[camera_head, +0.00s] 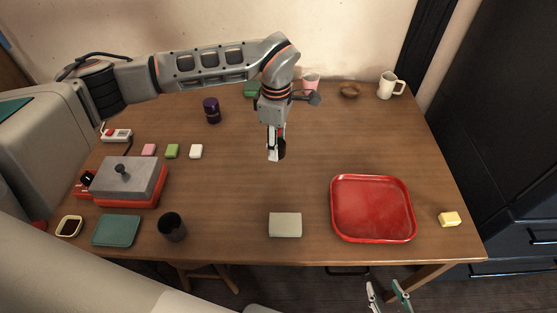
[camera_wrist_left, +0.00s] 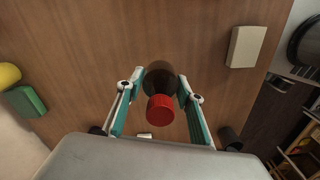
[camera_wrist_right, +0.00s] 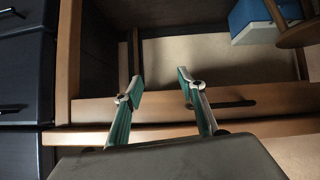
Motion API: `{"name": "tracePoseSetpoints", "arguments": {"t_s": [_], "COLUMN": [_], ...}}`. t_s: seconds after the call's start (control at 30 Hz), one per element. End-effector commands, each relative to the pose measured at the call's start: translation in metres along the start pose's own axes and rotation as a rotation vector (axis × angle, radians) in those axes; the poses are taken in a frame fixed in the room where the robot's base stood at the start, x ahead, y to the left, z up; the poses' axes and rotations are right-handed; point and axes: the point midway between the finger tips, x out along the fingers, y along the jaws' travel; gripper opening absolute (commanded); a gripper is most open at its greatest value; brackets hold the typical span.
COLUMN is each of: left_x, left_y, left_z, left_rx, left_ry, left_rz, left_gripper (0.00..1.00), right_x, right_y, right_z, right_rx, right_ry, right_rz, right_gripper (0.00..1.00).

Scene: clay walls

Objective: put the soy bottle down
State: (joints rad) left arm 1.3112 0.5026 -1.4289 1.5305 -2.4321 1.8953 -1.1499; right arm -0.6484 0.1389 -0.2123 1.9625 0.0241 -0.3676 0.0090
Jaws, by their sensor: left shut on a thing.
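The soy bottle (camera_wrist_left: 160,77), dark with a red cap (camera_wrist_left: 160,109), is between the fingers of my left gripper (camera_wrist_left: 161,84) in the left wrist view. In the head view the gripper (camera_head: 276,148) points down over the middle of the table and is shut on the bottle (camera_head: 282,149), which is mostly hidden by the fingers. I cannot tell whether the bottle's base touches the table. My right gripper (camera_head: 387,294) is open and empty, beyond the table's front edge; its spread fingers also show in the right wrist view (camera_wrist_right: 160,82).
The wooden table (camera_head: 235,180) is bare around the bottle. A grey-beige block (camera_head: 285,225) and a red tray (camera_head: 372,236) lie in front. A dark cup (camera_head: 172,227) and a grey-lidded red appliance (camera_head: 122,182) stand left. A purple jar (camera_head: 212,111) stands behind left.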

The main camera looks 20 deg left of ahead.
Motion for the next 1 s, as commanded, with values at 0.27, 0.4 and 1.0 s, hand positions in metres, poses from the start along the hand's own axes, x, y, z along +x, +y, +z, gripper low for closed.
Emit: {"name": "tracePoseSetpoints", "arguments": {"t_s": [0.27, 0.4, 1.0], "left_x": [0.031, 0.042, 0.076], "left_y": [0.001, 0.0, 0.001], "left_z": [0.001, 0.001, 0.0], "left_rx": [0.001, 0.001, 0.001], "left_ry": [-0.001, -0.001, -0.001], "left_rz": [0.002, 0.0, 0.002], "left_gripper": [0.12, 0.12, 0.12], "right_x": [0.001, 0.001, 0.003], "right_y": [0.0, 0.0, 0.001], "right_z": [0.003, 0.004, 0.003], "right_rx": [-0.002, -0.003, -0.007], "right_ry": [-0.004, -0.004, 0.0], "right_rz": [0.0, 0.0, 0.003], "right_gripper": [0.4, 0.4, 0.4]}}
